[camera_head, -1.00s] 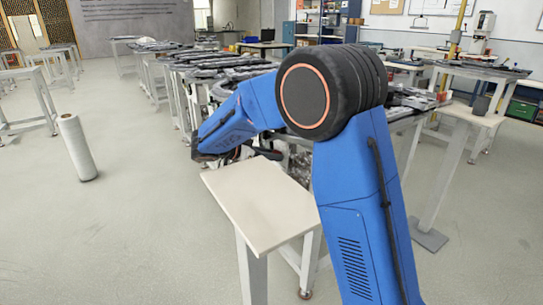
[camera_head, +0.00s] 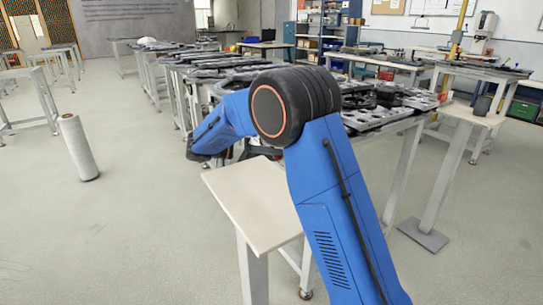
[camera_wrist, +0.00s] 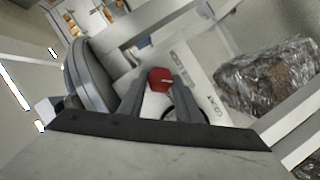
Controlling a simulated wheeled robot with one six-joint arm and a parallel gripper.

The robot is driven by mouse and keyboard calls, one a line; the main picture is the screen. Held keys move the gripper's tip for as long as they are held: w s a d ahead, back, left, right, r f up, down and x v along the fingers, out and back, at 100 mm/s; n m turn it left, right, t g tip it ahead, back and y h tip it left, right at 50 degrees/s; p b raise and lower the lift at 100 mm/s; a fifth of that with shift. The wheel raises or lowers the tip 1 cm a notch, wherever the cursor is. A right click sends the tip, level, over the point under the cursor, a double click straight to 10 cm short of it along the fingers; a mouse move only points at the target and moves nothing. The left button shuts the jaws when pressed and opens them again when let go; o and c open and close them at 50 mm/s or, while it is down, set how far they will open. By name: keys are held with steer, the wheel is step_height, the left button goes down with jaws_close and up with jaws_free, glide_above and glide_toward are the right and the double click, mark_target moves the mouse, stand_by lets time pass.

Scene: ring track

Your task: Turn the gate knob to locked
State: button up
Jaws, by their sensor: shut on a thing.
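The red gate knob (camera_wrist: 160,79) shows in the middle of the wrist view, at the tips of my gripper (camera_wrist: 159,88). The two grey fingers stand on either side of it and are shut on it. A pale panel (camera_wrist: 197,78) with dark lettering lies behind and to the right of the knob; I cannot read the lettering surely. In the head view my blue arm reaches out to the left, and the gripper end and knob are hidden behind it.
A small white-topped table (camera_head: 250,205) stands close in front. Long tables with dark track parts (camera_head: 225,72) stand behind. A white roll (camera_head: 77,146) stands on the open floor at left. A film-wrapped bundle (camera_wrist: 265,75) lies right of the panel in the wrist view.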

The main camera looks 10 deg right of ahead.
steer(key=n, duration=0.1)
steer(key=n+h, duration=0.1)
steer(key=n, duration=0.1)
steer(key=n+g+h, duration=0.1)
steer(key=n, duration=0.1)
steer(key=shift+w+a+f, duration=0.1)
steer(key=shift+f, duration=0.15)
steer(key=shift+n, duration=0.3)
steer(key=o, duration=1.1)
steer(key=shift+c, duration=0.2)
